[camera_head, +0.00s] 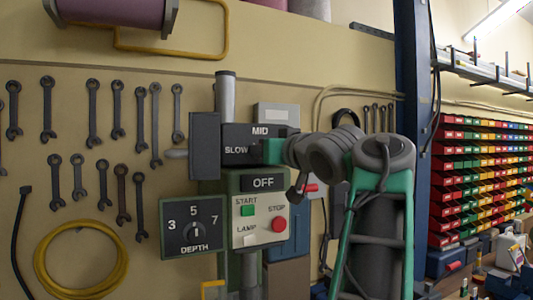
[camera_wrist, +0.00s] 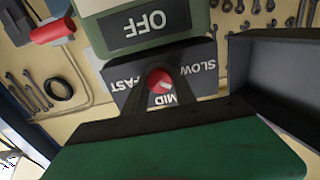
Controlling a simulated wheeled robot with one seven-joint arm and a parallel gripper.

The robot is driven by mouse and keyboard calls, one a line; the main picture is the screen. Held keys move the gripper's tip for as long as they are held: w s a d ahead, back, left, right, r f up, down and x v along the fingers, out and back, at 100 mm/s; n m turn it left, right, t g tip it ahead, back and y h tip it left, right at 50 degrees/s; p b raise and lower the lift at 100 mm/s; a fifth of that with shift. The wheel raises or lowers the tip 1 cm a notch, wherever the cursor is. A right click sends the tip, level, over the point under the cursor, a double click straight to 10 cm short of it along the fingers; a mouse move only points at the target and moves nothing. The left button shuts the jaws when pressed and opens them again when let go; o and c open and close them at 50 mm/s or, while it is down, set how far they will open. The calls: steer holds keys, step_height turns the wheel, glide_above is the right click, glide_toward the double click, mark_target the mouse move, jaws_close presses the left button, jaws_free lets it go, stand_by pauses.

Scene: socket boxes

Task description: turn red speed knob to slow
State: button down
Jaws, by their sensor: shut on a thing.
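The red speed knob (camera_wrist: 159,80) sits on a dark panel (camera_wrist: 205,53) labelled SLOW, MID and FAST, which appears upside down in the wrist view. A pale mark on the knob's face lies toward its lower right, roughly between MID and SLOW. The two dark fingers of my gripper (camera_wrist: 160,92) are shut on the knob, one on each side. In the head view the panel (camera_head: 231,133) shows MID and SLOW; my green gripper (camera_head: 272,151) covers the knob and the FAST label.
Below the panel are an OFF plate (camera_head: 263,183), a green START button (camera_head: 247,210), a red STOP button (camera_head: 279,224) and a DEPTH dial (camera_head: 195,232). A dark box (camera_head: 205,146) stands out just left of the panel. Wrenches and a yellow hose (camera_head: 45,258) hang on the wall.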

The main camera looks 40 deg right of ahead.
steer(key=shift+n, duration=0.4)
steer(key=c, duration=1)
jaws_free()
steer(key=shift+s, duration=0.1)
steer(key=b+v, duration=0.1)
steer(key=v, duration=0.6)
steer(key=shift+s+a, duration=0.15)
steer(key=shift+s, duration=0.15)
